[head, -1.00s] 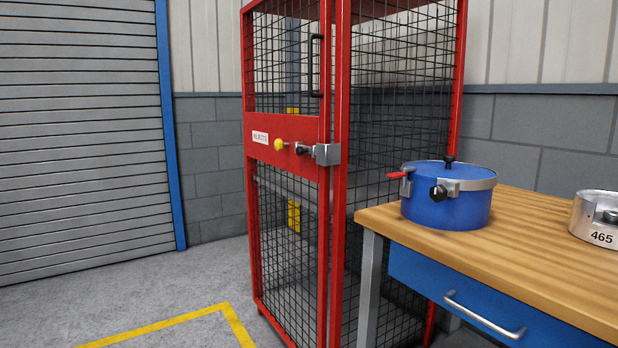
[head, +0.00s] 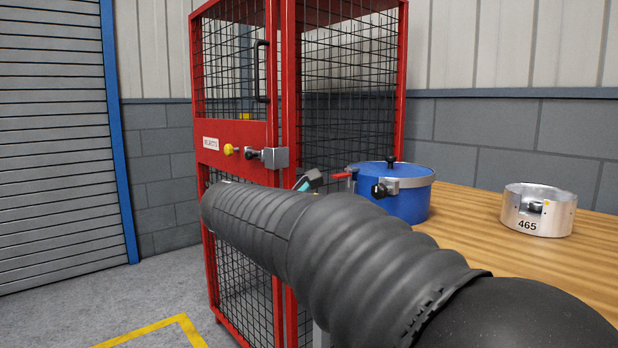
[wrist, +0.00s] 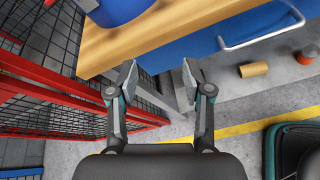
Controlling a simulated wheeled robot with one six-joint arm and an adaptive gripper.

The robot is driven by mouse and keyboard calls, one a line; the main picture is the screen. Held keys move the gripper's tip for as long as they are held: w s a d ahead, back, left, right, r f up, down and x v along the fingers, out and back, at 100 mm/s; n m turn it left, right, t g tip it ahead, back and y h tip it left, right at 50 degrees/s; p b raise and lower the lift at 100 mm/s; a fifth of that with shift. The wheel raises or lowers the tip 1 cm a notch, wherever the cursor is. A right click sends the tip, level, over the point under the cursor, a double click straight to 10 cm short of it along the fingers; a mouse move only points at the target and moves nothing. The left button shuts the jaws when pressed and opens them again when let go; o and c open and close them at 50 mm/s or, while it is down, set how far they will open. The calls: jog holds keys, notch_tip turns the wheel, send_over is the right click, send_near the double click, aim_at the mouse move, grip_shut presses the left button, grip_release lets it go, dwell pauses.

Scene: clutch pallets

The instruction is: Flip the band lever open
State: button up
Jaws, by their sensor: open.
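A blue round drum (head: 400,207) stands on the bench with a silver band (head: 410,183) around its top. The band's red lever (head: 342,176) points out to the left of the drum, and a black knob (head: 379,191) is on the band's front. In the head view my gripper (head: 309,182) shows only in part above my dark arm sleeve, just left of the red lever, apparently apart from it. In the wrist view my gripper (wrist: 159,72) is open and empty near the bench edge, with the drum (wrist: 120,10) cut off at the top. The lever is not clear there.
The wooden bench (head: 480,235) carries a silver ring marked 465 (head: 538,213) on the right. A red mesh cage (head: 287,80) stands close on the left.

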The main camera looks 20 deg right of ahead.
aim_at(334, 177)
jog(key=w+a+r+n+t+h, duration=0.1)
jog(key=w+a+r+n+h, duration=0.35)
jog(key=w+r, duration=0.35)
jog(key=x, duration=1.4)
jog(key=shift+w+d+f, duration=0.3)
jog(key=shift+f, duration=0.1)
grip_shut()
